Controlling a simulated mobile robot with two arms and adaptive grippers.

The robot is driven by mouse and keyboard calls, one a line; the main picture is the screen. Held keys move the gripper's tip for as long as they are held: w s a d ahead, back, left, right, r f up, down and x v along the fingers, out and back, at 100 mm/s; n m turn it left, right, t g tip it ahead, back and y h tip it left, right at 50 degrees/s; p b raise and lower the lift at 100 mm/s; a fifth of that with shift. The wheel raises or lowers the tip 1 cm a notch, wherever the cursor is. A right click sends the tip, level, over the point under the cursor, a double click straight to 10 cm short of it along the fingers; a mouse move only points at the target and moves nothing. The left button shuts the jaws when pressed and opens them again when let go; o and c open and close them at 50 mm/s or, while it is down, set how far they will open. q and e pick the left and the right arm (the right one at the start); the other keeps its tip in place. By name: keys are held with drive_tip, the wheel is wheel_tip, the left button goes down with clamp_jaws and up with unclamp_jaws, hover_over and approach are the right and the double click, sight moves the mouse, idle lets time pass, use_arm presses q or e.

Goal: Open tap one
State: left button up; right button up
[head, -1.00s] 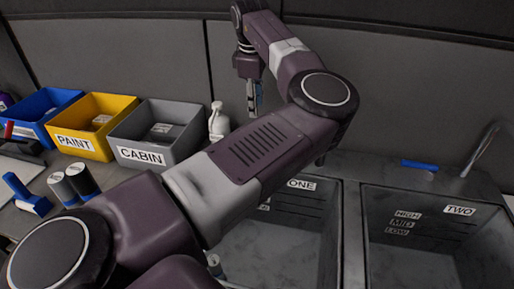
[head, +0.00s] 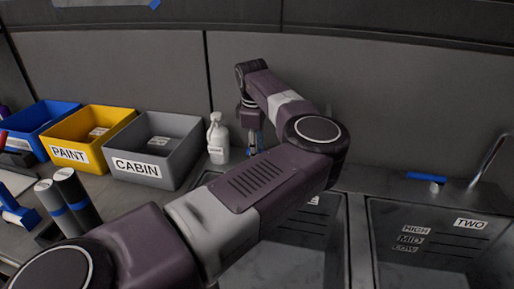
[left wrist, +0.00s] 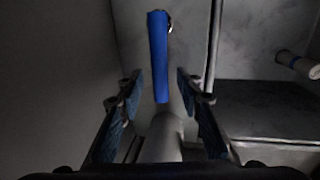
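A blue tap lever (left wrist: 158,60) shows in the left wrist view, above a grey metal tap body (left wrist: 163,140). I take it for tap one; in the head view my left arm hides that tap. My left gripper (left wrist: 157,85) is open, with one finger on each side of the lever's near end and a gap on both sides. Basin one (head: 300,250) is partly covered by my arm. My right gripper is not in view.
Tap two's blue lever (head: 426,177) and basin two (head: 440,262) are at the right. The white bottle (head: 217,138), grey CABIN bin (head: 143,168), yellow PAINT bin (head: 70,154) and blue bin (head: 25,140) stand left. A wall panel (head: 380,80) rises behind.

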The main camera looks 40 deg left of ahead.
use_arm(q)
drive_tip(key=shift+f, duration=0.15)
drive_tip(key=shift+c, duration=0.5)
clamp_jaws()
